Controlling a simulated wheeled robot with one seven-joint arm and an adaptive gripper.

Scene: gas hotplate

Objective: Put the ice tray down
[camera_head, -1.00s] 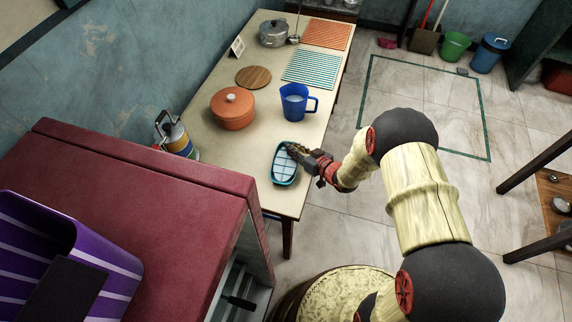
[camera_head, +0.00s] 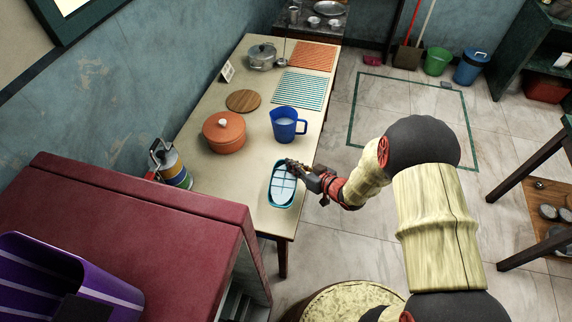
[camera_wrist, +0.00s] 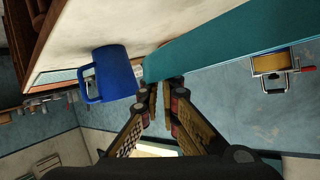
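The ice tray (camera_head: 282,190) is a teal, oblong tray with pale blue cells, at the near right part of the table (camera_head: 232,184). My gripper (camera_head: 291,166) is at its far right rim. In the wrist view the tray's long teal side (camera_wrist: 235,45) runs from my fingertips (camera_wrist: 166,88) to the upper right. The fingers are close together with the tray's edge between them, so they look shut on it. I cannot tell whether the tray's underside touches the table.
A blue mug (camera_head: 285,128) stands just beyond the tray. An orange lidded pot (camera_head: 224,136), a round wooden board (camera_head: 243,101), a striped mat (camera_head: 299,90) and a metal pot (camera_head: 262,58) are farther back. A gas canister (camera_head: 172,165) is at left, near the dark red cabinet (camera_head: 130,225).

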